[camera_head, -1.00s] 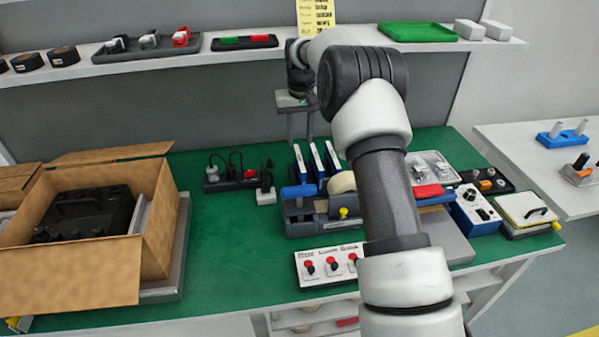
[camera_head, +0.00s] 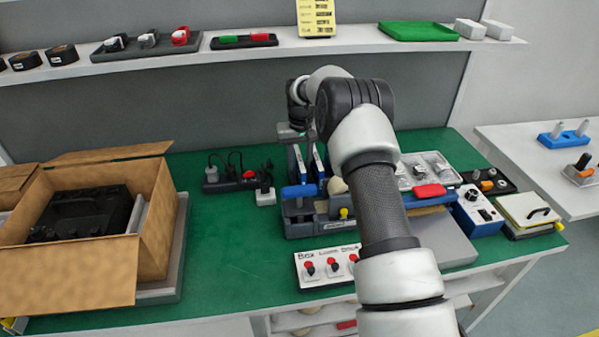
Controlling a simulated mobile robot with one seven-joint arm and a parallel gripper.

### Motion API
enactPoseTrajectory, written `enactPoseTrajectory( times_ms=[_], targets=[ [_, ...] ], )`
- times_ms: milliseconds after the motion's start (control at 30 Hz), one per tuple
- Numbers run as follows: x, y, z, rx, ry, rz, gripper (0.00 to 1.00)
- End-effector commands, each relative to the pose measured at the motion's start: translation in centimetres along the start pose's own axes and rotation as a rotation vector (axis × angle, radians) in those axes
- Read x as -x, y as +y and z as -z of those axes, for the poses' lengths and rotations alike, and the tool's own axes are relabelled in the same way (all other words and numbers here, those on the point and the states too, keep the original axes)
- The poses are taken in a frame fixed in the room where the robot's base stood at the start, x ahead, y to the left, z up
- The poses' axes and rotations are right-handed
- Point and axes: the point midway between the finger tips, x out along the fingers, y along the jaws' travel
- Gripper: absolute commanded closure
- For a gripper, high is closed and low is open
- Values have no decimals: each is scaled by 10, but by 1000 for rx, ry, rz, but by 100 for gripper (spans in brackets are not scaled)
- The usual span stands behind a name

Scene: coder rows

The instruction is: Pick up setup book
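Slim books with blue edges and pale faces stand upright in a grey-blue desk organizer (camera_head: 300,228) on the green bench. Two show now, a left one (camera_head: 298,164) and a right one (camera_head: 318,162). I cannot read their titles, so I cannot tell which is the setup book. My gripper (camera_head: 296,145) points down at the tops of these books, close to the left one. Its fingertips are small and dark here, and I cannot tell whether they are open or touch a book. My arm hides the organizer's right part.
An open cardboard box (camera_head: 95,265) with a black case stands left. A power strip (camera_head: 235,178) lies behind. A red-button panel (camera_head: 325,266) is in front. A blue meter box (camera_head: 477,212) and a parts tray (camera_head: 425,168) stand right. The shelf (camera_head: 350,40) runs above.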

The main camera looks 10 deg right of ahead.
Motion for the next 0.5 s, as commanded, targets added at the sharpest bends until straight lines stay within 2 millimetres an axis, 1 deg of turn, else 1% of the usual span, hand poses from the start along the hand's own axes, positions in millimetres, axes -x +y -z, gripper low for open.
enactPoseTrajectory(
  times_ms=[67, 200, 267, 500],
  targets=[
    [0, 0, 0, 0, 0, 0, 66],
    [1, 0, 0, 0, 0, 0, 89],
    [1, 0, 0, 0, 0, 0, 99],
    [1, 0, 0, 0, 0, 0, 100]
  ],
)
